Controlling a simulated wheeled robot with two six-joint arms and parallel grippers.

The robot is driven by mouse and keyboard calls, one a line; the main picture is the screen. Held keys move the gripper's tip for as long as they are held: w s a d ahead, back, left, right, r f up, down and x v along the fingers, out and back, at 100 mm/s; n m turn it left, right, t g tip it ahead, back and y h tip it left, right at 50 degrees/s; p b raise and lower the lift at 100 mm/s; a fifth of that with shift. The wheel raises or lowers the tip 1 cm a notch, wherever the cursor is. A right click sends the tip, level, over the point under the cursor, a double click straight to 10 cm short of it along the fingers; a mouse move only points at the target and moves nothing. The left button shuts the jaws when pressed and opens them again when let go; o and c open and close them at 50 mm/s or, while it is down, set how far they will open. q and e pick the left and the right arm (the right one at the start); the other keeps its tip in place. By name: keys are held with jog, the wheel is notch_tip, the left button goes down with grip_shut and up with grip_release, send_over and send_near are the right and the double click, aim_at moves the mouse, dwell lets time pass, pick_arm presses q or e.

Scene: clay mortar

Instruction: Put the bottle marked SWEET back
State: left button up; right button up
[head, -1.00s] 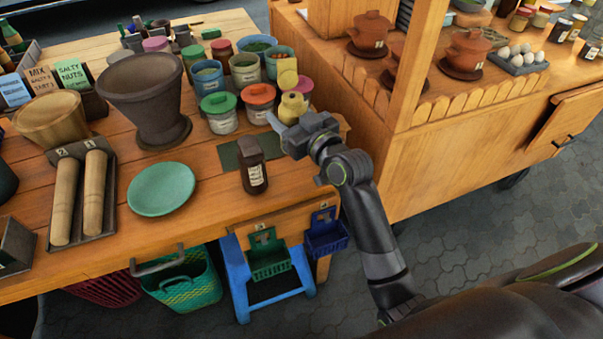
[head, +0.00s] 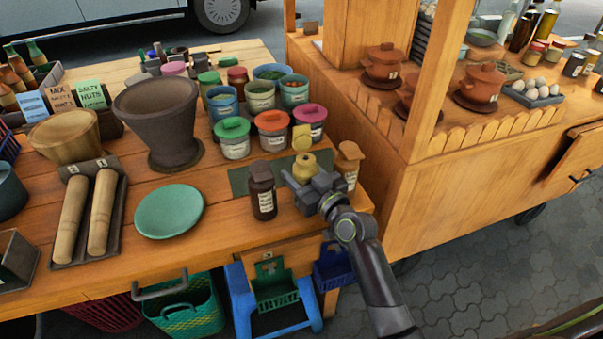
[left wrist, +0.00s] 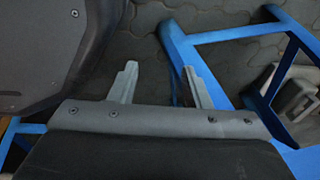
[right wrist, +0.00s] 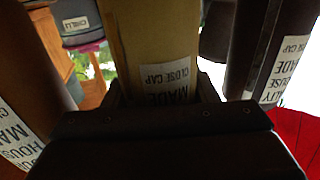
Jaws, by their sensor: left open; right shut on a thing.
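My right gripper (head: 312,186) is shut on a yellow bottle (head: 305,163) with a pale cap, held upright over the dark green mat (head: 239,180). The gripper hides its base, so I cannot tell if it touches down. In the right wrist view the held bottle's label (right wrist: 172,80) reads "CLOSE CAP" and "MADE"; its flavour word is hidden. A dark brown bottle (head: 262,192) stands to its left and an orange-tan bottle (head: 349,160) to its right. My left gripper (left wrist: 160,82) is open and empty.
Lidded tubs (head: 272,130) stand close behind the held bottle. A green plate (head: 169,211) and a dark mortar (head: 158,115) are to the left. A wooden cart (head: 440,190) stands right of the table. Blue stool legs (left wrist: 205,37) are near my left gripper.

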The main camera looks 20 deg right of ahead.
jog(key=shift+f, duration=0.1)
jog(key=o, duration=1)
pick_arm(q)
jog(key=shift+w, duration=0.1)
pick_arm(e)
jog(key=shift+s+r, duration=0.1)
jog(key=shift+r, duration=0.1)
jog(key=v, duration=0.4)
jog(key=shift+s+d+f, duration=0.1)
jog(key=shift+s+f, duration=0.1)
pick_arm(q)
jog(key=shift+s+a+f+b, duration=0.1)
jog(key=shift+s+f+b, duration=0.1)
jog(key=shift+f+b, duration=0.45)
pick_arm(e)
jog(key=v, duration=0.7)
jog(key=shift+s+r, duration=0.15)
jog(key=shift+s, duration=0.1)
